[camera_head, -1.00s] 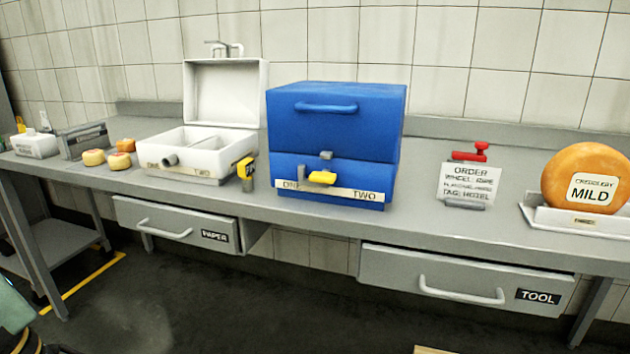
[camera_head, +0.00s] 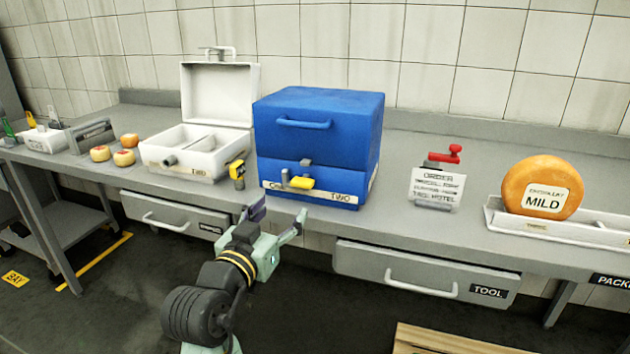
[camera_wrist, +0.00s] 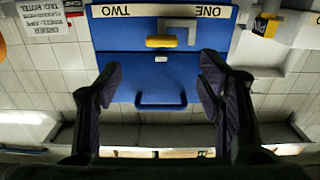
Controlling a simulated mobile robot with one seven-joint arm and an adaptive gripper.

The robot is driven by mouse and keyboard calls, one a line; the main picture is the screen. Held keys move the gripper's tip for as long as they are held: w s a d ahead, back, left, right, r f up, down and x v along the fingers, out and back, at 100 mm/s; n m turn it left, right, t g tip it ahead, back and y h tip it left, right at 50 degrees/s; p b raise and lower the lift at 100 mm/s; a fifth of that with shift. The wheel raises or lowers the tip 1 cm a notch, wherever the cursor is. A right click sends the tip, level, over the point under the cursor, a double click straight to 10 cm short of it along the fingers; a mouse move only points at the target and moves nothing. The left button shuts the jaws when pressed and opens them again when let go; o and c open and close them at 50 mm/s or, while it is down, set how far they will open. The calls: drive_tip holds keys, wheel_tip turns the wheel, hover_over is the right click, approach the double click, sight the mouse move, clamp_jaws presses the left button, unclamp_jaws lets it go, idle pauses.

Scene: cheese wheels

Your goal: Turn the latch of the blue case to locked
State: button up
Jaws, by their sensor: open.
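The blue case (camera_head: 318,140) stands closed on the bench, with a handle on its upper front and a label strip with ONE and TWO low on the front. Its yellow latch (camera_head: 301,183) lies roughly level across the lower front, beside small grey fittings. In the wrist view, which is upside down, the latch (camera_wrist: 161,42) is near the top middle. My gripper (camera_head: 277,213) is open and empty in front of and below the case, with its fingers spread towards it. In the wrist view the fingers (camera_wrist: 160,75) stand apart on either side of the case front, not touching the latch.
An order card (camera_head: 437,190) and an orange cheese wheel (camera_head: 540,187) are to the right. Drawers (camera_head: 425,272) with handles hang under the bench edge.

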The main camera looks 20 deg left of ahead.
sight(300, 186)
drive_tip(key=w+p, duration=0.2)
drive_tip(key=w, duration=0.8)
drive_tip(key=shift+w+p, duration=0.3)
drive_tip(key=shift+p, duration=0.05)
drive_tip(key=shift+c, duration=0.6)
drive_tip(key=c, duration=1)
